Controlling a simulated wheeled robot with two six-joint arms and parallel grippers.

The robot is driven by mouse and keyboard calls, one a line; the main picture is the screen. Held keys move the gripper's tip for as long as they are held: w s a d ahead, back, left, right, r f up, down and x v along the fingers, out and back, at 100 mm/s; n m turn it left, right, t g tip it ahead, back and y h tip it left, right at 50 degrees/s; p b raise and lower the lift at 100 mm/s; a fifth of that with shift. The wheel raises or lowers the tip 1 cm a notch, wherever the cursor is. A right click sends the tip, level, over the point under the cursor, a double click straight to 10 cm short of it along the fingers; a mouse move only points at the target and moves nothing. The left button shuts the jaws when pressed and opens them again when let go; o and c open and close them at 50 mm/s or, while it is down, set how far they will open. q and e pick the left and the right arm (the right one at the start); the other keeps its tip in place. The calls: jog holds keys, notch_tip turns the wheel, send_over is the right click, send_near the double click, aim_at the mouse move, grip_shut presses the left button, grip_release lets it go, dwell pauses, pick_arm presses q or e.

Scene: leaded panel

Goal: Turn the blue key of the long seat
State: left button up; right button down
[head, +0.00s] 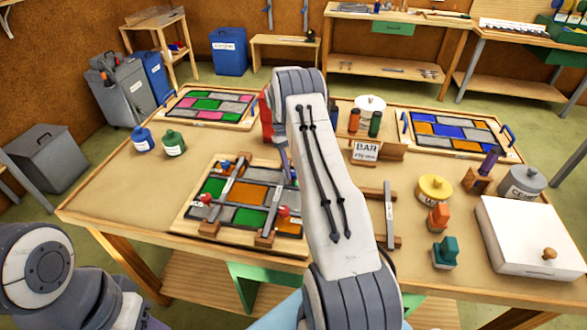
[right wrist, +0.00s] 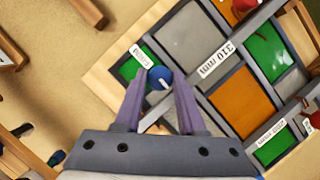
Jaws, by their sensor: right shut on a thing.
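The leaded panel (head: 215,226), with green, orange and grey panes in dark strips, lies on the bench below my right arm. In the right wrist view my right gripper (right wrist: 158,92) has its two purple fingers around a round blue key (right wrist: 160,77) at a panel corner, next to a green pane. A white label stands beside the key. In the head view the right gripper (head: 286,163) shows partly at the panel's far right corner; my arm hides the held key there. Another blue knob (head: 226,164) is at the far left. My left gripper is out of view.
Red knobs (head: 207,199) stand on the panel's bars. To the right are a loose bar on wooden blocks (head: 389,215), a yellow tin (head: 435,187) and a white box (head: 525,240). Other panels lie at the back left and right. The bench's left front is clear.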

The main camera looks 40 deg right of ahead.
jog(key=shift+a, duration=0.1)
jog(key=c, duration=0.5)
grip_release()
jog(key=shift+w+r, duration=0.35)
jog(key=shift+r, duration=0.15)
jog(key=b+v, duration=0.1)
jog(key=v, duration=0.8)
jog(key=shift+r, duration=0.15)
